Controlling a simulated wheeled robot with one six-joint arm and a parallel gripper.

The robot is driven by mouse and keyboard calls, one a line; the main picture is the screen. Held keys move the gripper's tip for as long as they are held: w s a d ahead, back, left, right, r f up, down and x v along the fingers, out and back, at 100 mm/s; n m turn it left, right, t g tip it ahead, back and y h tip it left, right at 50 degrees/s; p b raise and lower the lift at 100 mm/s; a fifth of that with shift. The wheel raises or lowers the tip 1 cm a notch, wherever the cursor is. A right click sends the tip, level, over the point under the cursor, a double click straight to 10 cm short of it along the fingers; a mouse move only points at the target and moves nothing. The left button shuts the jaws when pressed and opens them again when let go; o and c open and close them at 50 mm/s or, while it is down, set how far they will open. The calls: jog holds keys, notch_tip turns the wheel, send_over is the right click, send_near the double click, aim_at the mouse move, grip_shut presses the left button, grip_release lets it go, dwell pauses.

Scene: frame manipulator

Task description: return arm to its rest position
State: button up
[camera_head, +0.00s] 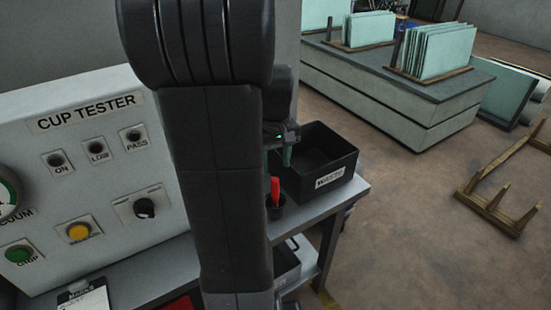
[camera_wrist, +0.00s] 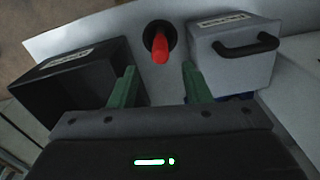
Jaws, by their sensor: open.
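My gripper (camera_wrist: 158,84) is open, with its two green fingers apart and nothing between them in the wrist view. It points at the bench top near a red-handled tool (camera_wrist: 160,48) standing in a round black holder (camera_wrist: 152,31). In the head view my gripper (camera_head: 278,156) is partly hidden behind my arm, above the red tool (camera_head: 275,190) and its black holder (camera_head: 277,209), and left of the black waste bin (camera_head: 340,182). My dark arm stands upright across the middle of the head view.
The cup tester panel (camera_head: 85,125) stands at left. In the wrist view, a black bin (camera_wrist: 60,92) is at left and a grey box (camera_wrist: 232,68) with a black handle is at right. A clipboard (camera_head: 85,298) lies on the bench. Open floor (camera_head: 410,220) is at right.

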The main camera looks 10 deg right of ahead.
aim_at(275, 180)
jog(key=shift+r, duration=0.35)
notch_tip(275, 180, down, 12)
jog(key=shift+f, duration=0.1)
jog(key=shift+r, duration=1.65)
